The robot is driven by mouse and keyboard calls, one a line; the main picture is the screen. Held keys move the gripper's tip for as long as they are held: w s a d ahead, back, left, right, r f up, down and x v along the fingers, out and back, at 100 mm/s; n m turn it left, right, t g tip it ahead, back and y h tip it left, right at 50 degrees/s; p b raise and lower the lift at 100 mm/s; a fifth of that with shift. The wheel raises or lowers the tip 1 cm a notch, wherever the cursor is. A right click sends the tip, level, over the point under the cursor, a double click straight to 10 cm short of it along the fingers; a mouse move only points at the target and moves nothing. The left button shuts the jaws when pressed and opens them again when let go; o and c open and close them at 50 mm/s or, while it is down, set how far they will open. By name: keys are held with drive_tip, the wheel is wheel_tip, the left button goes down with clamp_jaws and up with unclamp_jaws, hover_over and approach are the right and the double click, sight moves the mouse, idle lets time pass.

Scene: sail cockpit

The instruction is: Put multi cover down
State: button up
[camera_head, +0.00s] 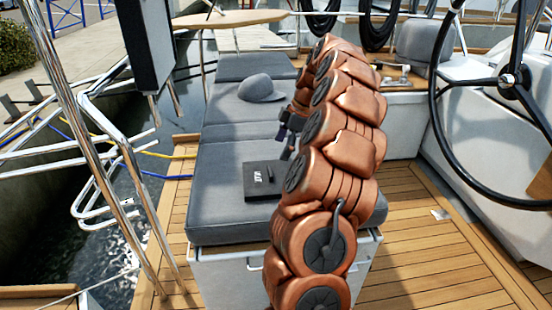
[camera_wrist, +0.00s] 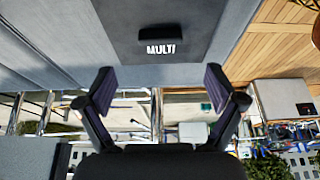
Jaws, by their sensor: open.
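The multi cover is a dark, flat piece with white "MULTI" lettering. In the wrist view the multi cover (camera_wrist: 175,42) lies on a grey surface, beyond the fingertips and apart from them. My gripper (camera_wrist: 158,84) is open, with nothing between its two fingers. In the head view my gripper (camera_head: 289,133) is small and dark, partly hidden by my copper-coloured arm, above the seat. A black flat piece with white marks (camera_head: 262,181) lies on the grey cushion (camera_head: 225,215). It may be the same cover; its lettering is too small to read.
A grey cap (camera_head: 261,88) lies farther back on the cushion. A black panel (camera_head: 150,45) and steel rails (camera_head: 110,150) stand to the left, over water. A black steering wheel (camera_head: 505,95) is at the right. The wooden deck (camera_head: 425,240) beside the seat is clear.

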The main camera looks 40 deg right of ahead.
drive_tip(key=shift+v, duration=1.6)
drive_tip(key=s+a+r+m+g, duration=0.1)
drive_tip(key=s+a+g, duration=0.1)
drive_tip(key=a, duration=1.2)
drive_tip(key=s+a+r+m+g, duration=0.1)
drive_tip(key=s+a+m, duration=0.15)
drive_tip(key=a, duration=1.15)
drive_tip(key=s+a+f+m+g+h, duration=0.1)
drive_tip(key=s+a+f+m, duration=0.1)
drive_tip(key=s, duration=0.6)
drive_tip(key=s+a+f+m+g+h, duration=0.1)
drive_tip(key=s+a+f, duration=0.3)
drive_tip(key=s, duration=0.4)
drive_tip(key=s+a+f+m+h, duration=0.1)
drive_tip(key=s+a+f+m, duration=0.2)
drive_tip(key=s, duration=0.4)
drive_tip(key=shift+s+m+g, duration=0.4)
drive_tip(key=shift+m, duration=0.15)
drive_tip(key=shift+f, duration=0.15)
